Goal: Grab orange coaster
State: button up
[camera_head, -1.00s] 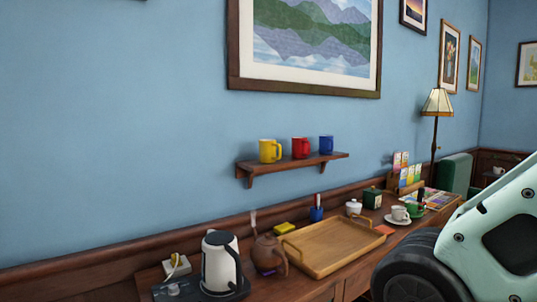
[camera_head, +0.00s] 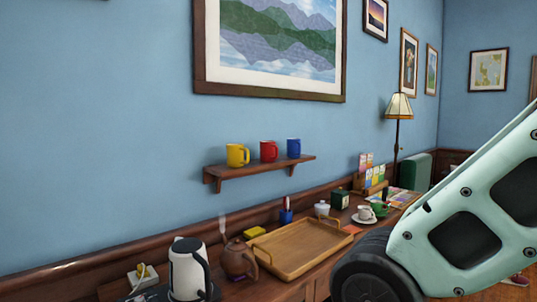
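A small flat orange piece (camera_head: 351,229), which looks like the orange coaster, lies on the wooden sideboard just right of the tray (camera_head: 283,278). It is partly hidden and small in the view. A yellow flat piece (camera_head: 254,232) lies behind the tray's left corner. A small purple piece shows by the brown teapot (camera_head: 238,260). My gripper is out of view; only a pale green link of my arm shows at the right, covering part of the sideboard.
A white kettle (camera_head: 186,270) stands left of the teapot. A blue pen cup (camera_head: 286,216), a white lidded pot (camera_head: 322,209), a dark green box (camera_head: 340,199) and a white cup on a saucer (camera_head: 364,214) stand behind and right of the tray. A shelf (camera_head: 222,172) holds three mugs.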

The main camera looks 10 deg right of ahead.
aim_at(354, 229)
jog(key=z, duration=0.65)
jog(key=i+l, duration=0.45)
jog(key=i, duration=0.15)
jog(key=i+l, duration=0.45)
jog(key=i, duration=0.2)
jog(key=i+l, duration=0.95)
jog(key=i, duration=0.25)
